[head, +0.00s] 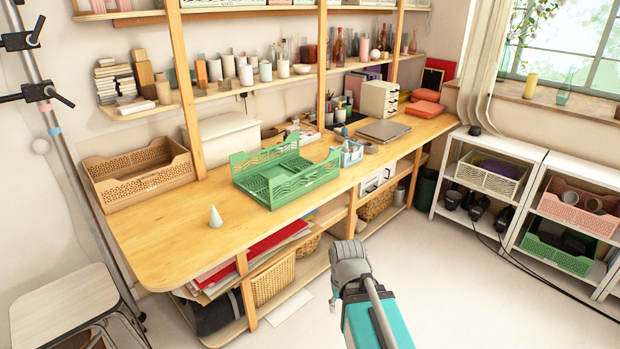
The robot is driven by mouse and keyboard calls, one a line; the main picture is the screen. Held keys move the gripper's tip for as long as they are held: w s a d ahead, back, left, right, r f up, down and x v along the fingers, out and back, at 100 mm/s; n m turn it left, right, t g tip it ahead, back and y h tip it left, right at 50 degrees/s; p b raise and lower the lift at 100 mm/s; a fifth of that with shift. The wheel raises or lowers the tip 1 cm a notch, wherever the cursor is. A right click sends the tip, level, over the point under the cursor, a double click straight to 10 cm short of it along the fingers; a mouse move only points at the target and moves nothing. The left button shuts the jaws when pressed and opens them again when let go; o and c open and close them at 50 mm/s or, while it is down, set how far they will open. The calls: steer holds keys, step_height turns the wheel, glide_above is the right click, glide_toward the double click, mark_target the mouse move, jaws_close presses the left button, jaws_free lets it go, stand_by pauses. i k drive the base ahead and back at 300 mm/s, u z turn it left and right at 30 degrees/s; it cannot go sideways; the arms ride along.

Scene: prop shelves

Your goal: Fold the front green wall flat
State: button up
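A green slatted crate (303,181) sits on the wooden table, near its front edge. Its long front wall, facing the room, appears to stand up. Its long back wall also appears raised, with a lattice pattern. The short ends look lower, and I cannot tell exactly how they lie. The inside of the crate looks empty. A grey joint and teal link of my arm show at the bottom middle, over the floor and apart from the crate. My gripper's fingers do not show.
A small blue basket (351,154) is close on the right. A shelf post (190,115) rises behind. Floor in front is mostly clear.

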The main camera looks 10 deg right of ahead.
mark_target(275, 181)
steer(key=u, duration=0.05)
steer(key=i, duration=1)
steer(key=z, duration=0.05)
